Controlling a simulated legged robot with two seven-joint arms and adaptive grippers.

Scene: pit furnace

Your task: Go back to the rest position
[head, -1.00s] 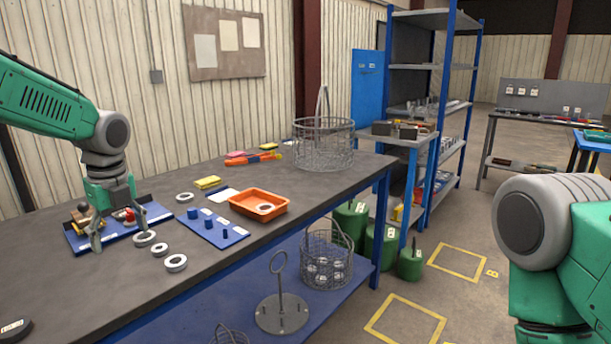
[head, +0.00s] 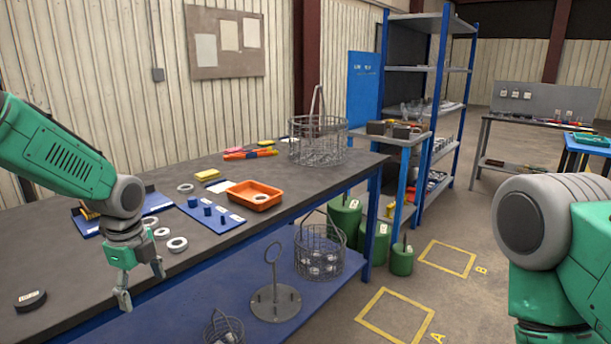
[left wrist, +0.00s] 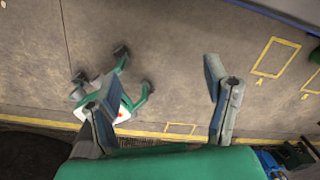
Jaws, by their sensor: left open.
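My left gripper (head: 140,286) hangs fingers down in front of the workbench (head: 62,258) near its front edge in the head view. It is open and empty. In the left wrist view the two fingers of my left gripper (left wrist: 165,100) stand wide apart, with only floor (left wrist: 170,45) between them. My right arm shows at the right edge of the head view, but its gripper is out of view.
The lower shelf (head: 196,305) holds a stand (head: 275,302) and baskets.

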